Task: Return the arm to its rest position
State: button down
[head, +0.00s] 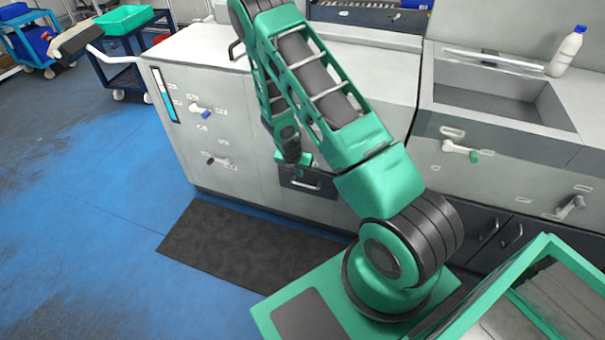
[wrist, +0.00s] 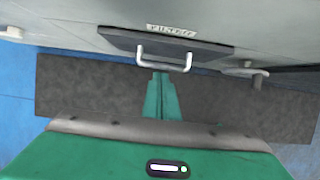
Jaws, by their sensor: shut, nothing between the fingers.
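My green arm stands on its base at the lower right of the head view. It rises toward the top centre, bends there and hangs down in front of the counter. My gripper (head: 304,163) hangs in front of the grey cabinet's drawer (head: 308,186). In the wrist view my gripper (wrist: 161,77) has its two green fingers together, with nothing seen between them. Its tip overlaps the drawer's pale handle (wrist: 160,58) in that view. I cannot tell whether they touch.
A dark mat (head: 235,250) lies on the blue floor before the cabinet. The grey counter (head: 190,60) holds a sink (head: 500,95) and a white bottle (head: 567,52). A handheld device (head: 72,37) sticks out at the counter's left. Carts (head: 120,72) stand at upper left.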

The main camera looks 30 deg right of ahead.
jog(key=s+d+r+m+g, duration=0.1)
jog(key=s+r+m, duration=0.35)
jog(key=r, duration=0.45)
jog(key=s+d+r+m+y, duration=0.1)
jog(key=s+r+m, duration=0.4)
jog(key=r, duration=0.5)
jog(key=s+d+r+m+g, duration=0.1)
jog(key=s+r+m, duration=0.3)
jog(key=r+m, duration=0.4)
jog(key=s+a+r+m+y, duration=0.1)
jog(key=s+r+m, duration=0.6)
jog(key=s, duration=0.3)
jog(key=s+a+r+m+y, duration=0.1)
jog(key=s+a+r+m, duration=0.1)
jog(key=s+r+m, duration=0.4)
jog(key=s+m, duration=0.1)
jog(key=s, duration=0.4)
jog(key=shift+a+r+g+y, duration=0.3)
jog(key=shift+r+g, duration=0.05)
jog(key=shift+g, duration=0.05)
jog(key=shift+s+m, duration=0.1)
jog(key=shift+m, duration=0.15)
